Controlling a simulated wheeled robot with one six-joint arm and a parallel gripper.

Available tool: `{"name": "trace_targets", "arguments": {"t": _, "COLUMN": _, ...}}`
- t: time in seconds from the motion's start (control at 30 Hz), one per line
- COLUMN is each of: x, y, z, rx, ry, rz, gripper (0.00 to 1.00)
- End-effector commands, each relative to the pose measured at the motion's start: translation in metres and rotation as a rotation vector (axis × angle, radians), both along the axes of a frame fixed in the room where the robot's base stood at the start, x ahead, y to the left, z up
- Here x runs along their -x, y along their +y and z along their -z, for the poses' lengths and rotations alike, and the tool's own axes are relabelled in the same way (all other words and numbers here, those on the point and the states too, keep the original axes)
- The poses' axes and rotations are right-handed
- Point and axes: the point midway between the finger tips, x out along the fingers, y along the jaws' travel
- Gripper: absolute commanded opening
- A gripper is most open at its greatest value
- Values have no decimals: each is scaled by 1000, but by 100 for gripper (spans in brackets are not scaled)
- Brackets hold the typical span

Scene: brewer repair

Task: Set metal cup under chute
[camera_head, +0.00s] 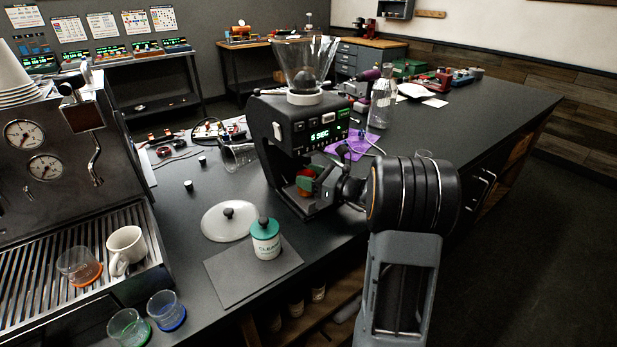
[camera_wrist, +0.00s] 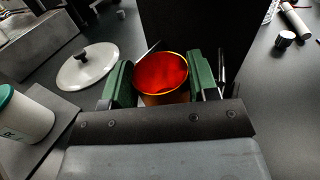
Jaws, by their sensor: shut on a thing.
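The metal cup (camera_wrist: 162,76) shows in the wrist view with a gold rim and a red-orange inside. It is upright between the two green fingers of my gripper (camera_wrist: 163,84), which is shut on it. In the head view my gripper (camera_head: 309,183) reaches into the lower opening of the black grinder (camera_head: 315,120); a bit of orange-red shows beside the green finger there. The grinder carries a clear hopper and a green-lit display. The chute itself is hidden, so I cannot tell whether the cup is exactly below it or touching the base.
A white lid (camera_head: 229,222) and a teal-capped cleaner jar (camera_head: 265,240) on a grey mat (camera_head: 222,275) stand left of my arm. A glass bottle (camera_head: 382,100) and a purple cloth (camera_head: 352,147) are behind the grinder. The espresso machine (camera_head: 60,160) is at left.

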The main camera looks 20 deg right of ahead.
Motion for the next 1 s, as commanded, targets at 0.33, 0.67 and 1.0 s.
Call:
{"name": "trace_targets", "arguments": {"t": 0.33, "x": 0, "y": 0, "z": 3, "rx": 0, "ry": 0, "rz": 0, "gripper": 68}}
{"name": "trace_targets", "arguments": {"t": 0.67, "x": 0, "y": 0, "z": 2, "rx": 0, "ry": 0, "rz": 0, "gripper": 80}}
{"name": "trace_targets", "arguments": {"t": 1.0, "x": 31, "y": -25, "z": 0, "rx": 0, "ry": 0, "rz": 5, "gripper": 80}}
